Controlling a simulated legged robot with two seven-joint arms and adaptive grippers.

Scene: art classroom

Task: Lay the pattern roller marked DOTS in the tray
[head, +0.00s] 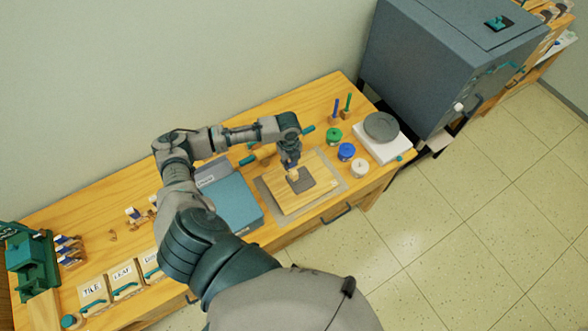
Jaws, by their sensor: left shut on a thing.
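My left gripper (291,166) reaches over the wooden board (318,170) and is shut on a small tan piece (293,175), just over or touching a dark grey slab (302,183). The piece is mostly hidden and no marking on it can be read, so I cannot tell if it is the DOTS roller. A blue flat-topped box or tray (232,205) is left of the board, partly covered by my arm. At the lower left are tan labelled holders reading TILE (94,293) and LEAF (124,279); a third label is partly hidden by my arm. My right gripper is out of view.
A rolling pin with teal handles (264,153) lies behind the board. Green (334,136), blue (346,152) and white (360,168) jars stand at right, before a grey disc (381,126). A green press (33,257) stands far left; a grey kiln-like cabinet (440,60) beyond the table.

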